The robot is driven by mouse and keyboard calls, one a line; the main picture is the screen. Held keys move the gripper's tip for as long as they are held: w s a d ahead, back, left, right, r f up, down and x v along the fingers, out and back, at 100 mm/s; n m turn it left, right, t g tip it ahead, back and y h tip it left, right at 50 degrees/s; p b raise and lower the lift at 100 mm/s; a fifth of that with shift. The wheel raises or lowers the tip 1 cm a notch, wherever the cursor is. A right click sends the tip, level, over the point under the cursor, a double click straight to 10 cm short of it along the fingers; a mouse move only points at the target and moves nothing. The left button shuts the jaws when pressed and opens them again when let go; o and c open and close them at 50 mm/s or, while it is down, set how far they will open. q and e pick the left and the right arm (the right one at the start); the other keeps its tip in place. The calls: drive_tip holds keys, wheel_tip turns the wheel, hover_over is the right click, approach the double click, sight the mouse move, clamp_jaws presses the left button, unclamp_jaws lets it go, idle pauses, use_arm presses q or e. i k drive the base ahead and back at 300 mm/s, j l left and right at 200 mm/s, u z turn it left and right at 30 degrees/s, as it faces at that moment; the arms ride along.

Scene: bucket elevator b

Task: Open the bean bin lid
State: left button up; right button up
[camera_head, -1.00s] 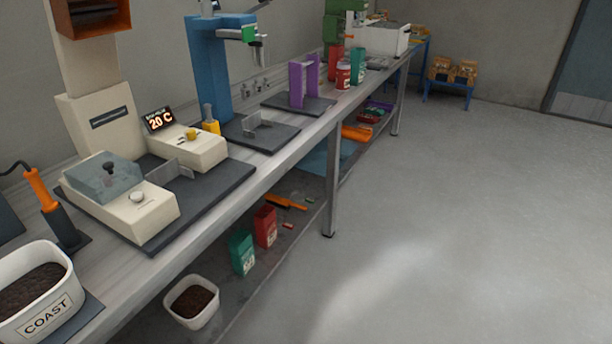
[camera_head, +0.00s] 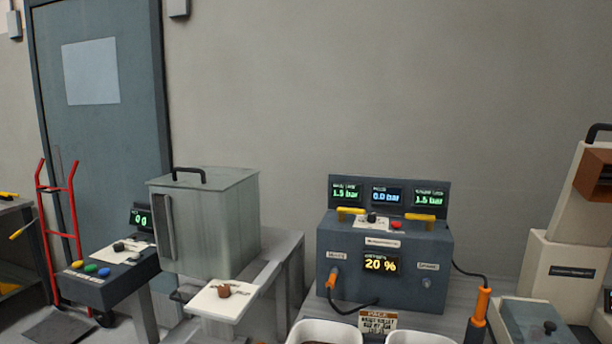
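A grey-green bin (camera_head: 208,225), which looks like the bean bin, stands left of centre on a bench. Its flat lid (camera_head: 225,180) lies closed on top, with a black handle (camera_head: 188,173) near the back left. A tall bar handle runs down the bin's front left edge. Neither of my grippers shows in the view.
A control box (camera_head: 385,255) with gauges and a 20 % display stands right of the bin. A scale panel (camera_head: 100,285) with coloured buttons is at left. White tubs (camera_head: 325,332) are at the bottom edge. A red hand truck (camera_head: 62,240) stands by the door (camera_head: 100,150).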

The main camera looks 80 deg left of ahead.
sight(203, 177)
drive_tip(key=u, duration=3.1)
drive_tip(key=j+z, duration=0.1)
drive_tip(key=z, duration=0.3)
drive_tip(key=i+j+z, duration=0.1)
drive_tip(key=j+z, duration=0.25)
drive_tip(key=j, duration=0.2)
drive_tip(key=j+z, duration=0.35)
drive_tip(key=j, duration=0.15)
drive_tip(key=j+z, duration=0.35)
drive_tip(key=j, duration=0.25)
